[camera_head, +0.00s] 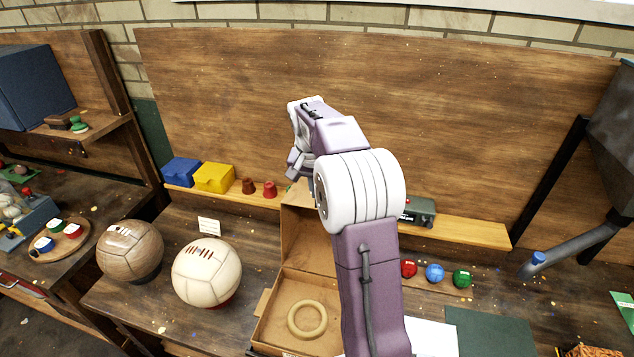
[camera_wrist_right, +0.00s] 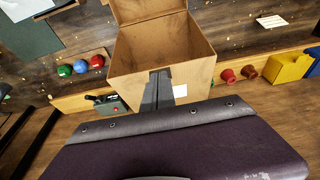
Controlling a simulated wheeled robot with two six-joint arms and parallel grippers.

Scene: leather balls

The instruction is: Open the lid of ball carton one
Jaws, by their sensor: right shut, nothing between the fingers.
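A brown cardboard carton (camera_head: 262,328) stands on the bench in the head view, with a pale ring (camera_head: 307,319) inside. Its lid (camera_head: 300,240) stands raised at the back, so the carton is open. In the right wrist view the lid (camera_wrist_right: 135,82) is close to the camera. My right gripper (camera_wrist_right: 159,78) is shut and empty, its fingertips overlapping the lid's outer face; I cannot tell if they touch. In the head view my right forearm hides the carton's right side and part of the lid. My left gripper is not in view.
Two leather balls, one brown (camera_head: 130,251) and one cream (camera_head: 207,272), stand left of the carton. A shelf behind holds blue (camera_head: 181,172) and yellow (camera_head: 214,178) boxes and red-brown cups. Red, blue and green balls (camera_head: 434,273) sit to the right, near a green mat (camera_head: 490,332).

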